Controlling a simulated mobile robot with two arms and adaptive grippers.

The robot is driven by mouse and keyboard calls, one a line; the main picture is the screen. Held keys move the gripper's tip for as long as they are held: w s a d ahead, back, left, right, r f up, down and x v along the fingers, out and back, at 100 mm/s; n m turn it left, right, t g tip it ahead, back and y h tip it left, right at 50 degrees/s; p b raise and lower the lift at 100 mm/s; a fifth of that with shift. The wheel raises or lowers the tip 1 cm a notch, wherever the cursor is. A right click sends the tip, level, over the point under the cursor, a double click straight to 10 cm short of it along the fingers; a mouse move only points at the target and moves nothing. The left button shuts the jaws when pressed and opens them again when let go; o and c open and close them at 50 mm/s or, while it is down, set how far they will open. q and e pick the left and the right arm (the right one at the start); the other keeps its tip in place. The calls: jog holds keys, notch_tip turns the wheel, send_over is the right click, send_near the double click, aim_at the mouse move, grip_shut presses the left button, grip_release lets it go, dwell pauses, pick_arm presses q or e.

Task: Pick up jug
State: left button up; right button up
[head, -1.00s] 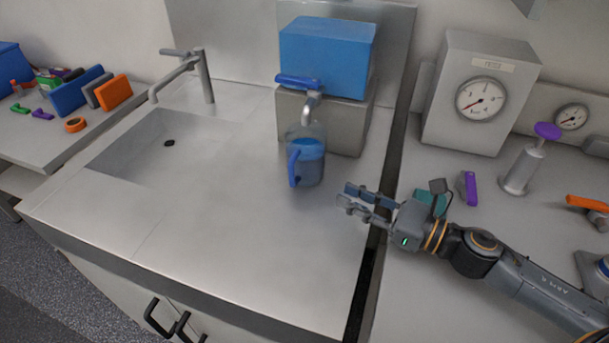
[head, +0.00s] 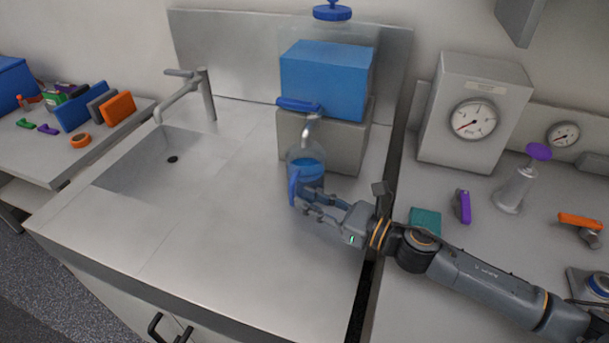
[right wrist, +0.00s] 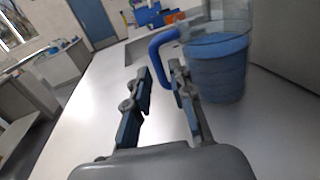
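The jug (head: 309,165) is clear with blue liquid inside and a blue handle (head: 293,188). It stands upright on the steel counter under the dispenser tap. In the right wrist view the jug (right wrist: 218,70) is at the upper right, and its handle (right wrist: 157,48) shows in the gap between my fingertips. My right gripper (head: 303,201) is open beside the jug's handle; its fingers (right wrist: 159,72) stand apart on either side of the handle. Whether a finger touches the handle or jug I cannot tell. My left gripper is not in view.
A dispenser with a blue tank (head: 325,80) and tap (head: 311,125) stands right behind and above the jug. A sink (head: 165,165) with a faucet (head: 205,95) lies to the left. A gauge box (head: 470,115) stands at the right. The counter's front is clear.

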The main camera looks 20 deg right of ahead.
aim_at(292, 191)
jog(key=p+x, duration=0.1)
jog(key=x, duration=0.3)
jog(key=shift+s+a+r+p, duration=0.1)
jog(key=shift+s+r+p, duration=0.05)
jog(key=shift+r+p, duration=0.25)
jog(key=shift+w+a+f, duration=0.15)
jog(key=shift+w+a, duration=0.1)
jog(key=shift+w, duration=0.05)
jog(key=shift+s, duration=0.1)
grip_shut()
